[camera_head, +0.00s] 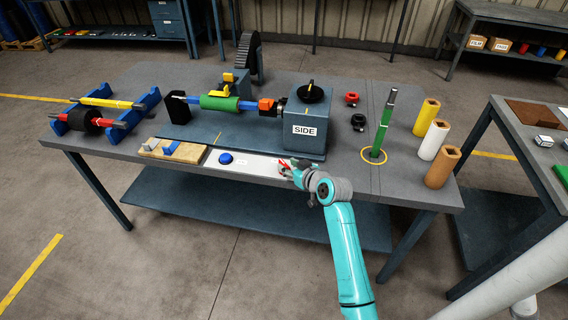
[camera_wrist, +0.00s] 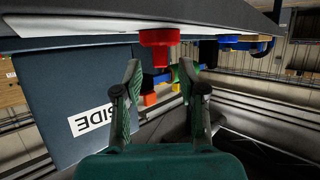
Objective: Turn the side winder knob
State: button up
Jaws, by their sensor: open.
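The side winder knob (camera_head: 311,92) is a round black knob with a yellow pointer bar on top of a blue-grey box (camera_head: 318,145) labelled SIDE. My gripper (camera_head: 287,168) is low at the table's front edge, in front of and below the box, apart from the knob. In the wrist view my gripper (camera_wrist: 159,72) is open, with nothing between its fingers. The box shows upside down at the left of the wrist view (camera_wrist: 45,100). The knob cannot be made out in that view.
A green roller (camera_head: 220,102) on a blue shaft lies left of the box. A blue button (camera_head: 226,158) is on the front strip.

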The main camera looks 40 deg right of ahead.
aim_at(284, 164)
jog(key=shift+x, duration=1.75)
grip_shut()
